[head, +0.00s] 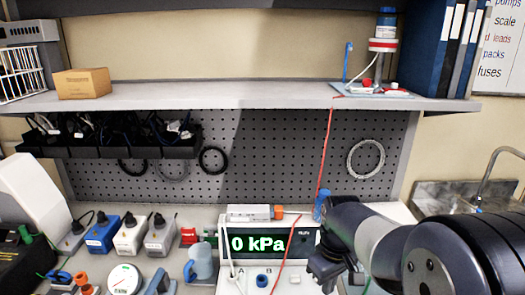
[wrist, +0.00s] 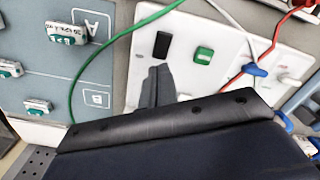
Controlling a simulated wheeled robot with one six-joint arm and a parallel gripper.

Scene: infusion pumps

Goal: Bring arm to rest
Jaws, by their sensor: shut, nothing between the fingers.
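My arm reaches in from the right in the head view. My gripper (head: 328,278) hangs at its end, shut and empty, in front of the right part of the pressure display unit (head: 262,243). The display reads 0 kPa. The gripper looks apart from the bench things, but the exact gap cannot be told.
A red line (head: 325,150) runs down from the shelf (head: 235,96) near my gripper. A blue-capped bottle (head: 321,206) stands behind my arm. Blue and white pumps (head: 130,236) and a jug (head: 200,264) crowd the bench left. The wrist view shows a green wire (wrist: 84,62) and white panel (wrist: 213,80).

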